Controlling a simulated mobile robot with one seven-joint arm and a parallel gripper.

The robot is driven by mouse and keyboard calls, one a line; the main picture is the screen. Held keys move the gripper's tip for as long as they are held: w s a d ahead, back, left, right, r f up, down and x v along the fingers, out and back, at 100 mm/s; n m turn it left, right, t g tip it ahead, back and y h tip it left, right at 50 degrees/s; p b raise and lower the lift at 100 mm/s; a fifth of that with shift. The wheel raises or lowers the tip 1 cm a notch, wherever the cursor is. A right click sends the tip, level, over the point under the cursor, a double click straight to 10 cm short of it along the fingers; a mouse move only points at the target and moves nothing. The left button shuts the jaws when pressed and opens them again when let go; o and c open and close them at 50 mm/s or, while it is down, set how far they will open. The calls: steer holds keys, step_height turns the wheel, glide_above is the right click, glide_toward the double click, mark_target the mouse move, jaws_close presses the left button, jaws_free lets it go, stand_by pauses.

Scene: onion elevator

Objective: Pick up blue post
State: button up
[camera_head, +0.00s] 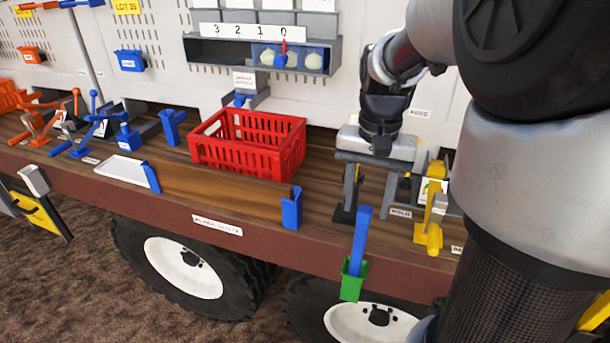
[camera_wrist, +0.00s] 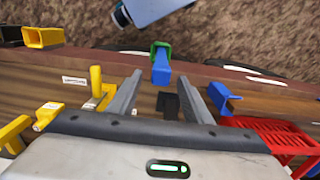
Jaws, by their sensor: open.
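A tall blue post (camera_head: 361,240) stands nearly upright in a green holder (camera_head: 352,281) at the front edge of the deck. In the wrist view the blue post (camera_wrist: 161,70) lies ahead, roughly centred between my fingers, with the green holder (camera_wrist: 160,47) beyond it. My gripper (camera_head: 367,212) points down over the deck, its fingers just behind the post. In the wrist view my gripper (camera_wrist: 161,76) is open, with nothing clasped. The post's top is near the fingertips; I cannot tell whether they touch.
A red crate (camera_head: 247,145) sits left of my gripper, behind a wooden board held by blue brackets (camera_head: 292,207). Yellow fixtures (camera_head: 430,215) stand close on the right. A black piece (camera_wrist: 167,105) lies between my fingers. Ground and wheels (camera_head: 184,270) are below the deck edge.

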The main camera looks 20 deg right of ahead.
mark_target(363, 225)
steer(key=shift+s+a+f, duration=0.1)
steer(key=shift+f, duration=1.5)
steer(key=shift+s+a+f, duration=0.1)
steer(key=shift+f, duration=1.45)
jaws_close()
